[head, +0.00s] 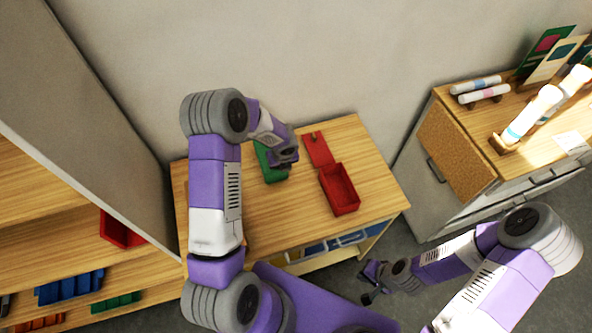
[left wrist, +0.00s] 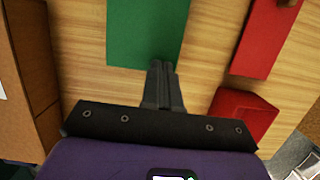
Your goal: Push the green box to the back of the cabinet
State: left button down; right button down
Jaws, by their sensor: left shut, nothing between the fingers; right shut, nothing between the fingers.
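The green box (head: 266,163) lies on the wooden cabinet top (head: 275,212), partly covered by my left gripper in the head view. In the left wrist view the green box (left wrist: 145,28) is a flat green shape at the top, cut off by the picture's edge. My left gripper (left wrist: 161,66) is shut and empty, its fingertips at the near edge of the green box. I cannot tell whether they touch it. My right gripper (head: 370,284) is shut and empty, low beside the cabinet, away from the box.
The wall (head: 300,60) stands behind the cabinet. A tall shelf (head: 95,215) with coloured bins is at left. A second cabinet (head: 455,155) holding rolls stands at right.

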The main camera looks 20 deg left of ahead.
pick_arm(q)
jog(key=shift+a, duration=0.1)
jog(key=shift+f, duration=0.1)
pick_arm(e)
jog(key=shift+d, duration=0.15)
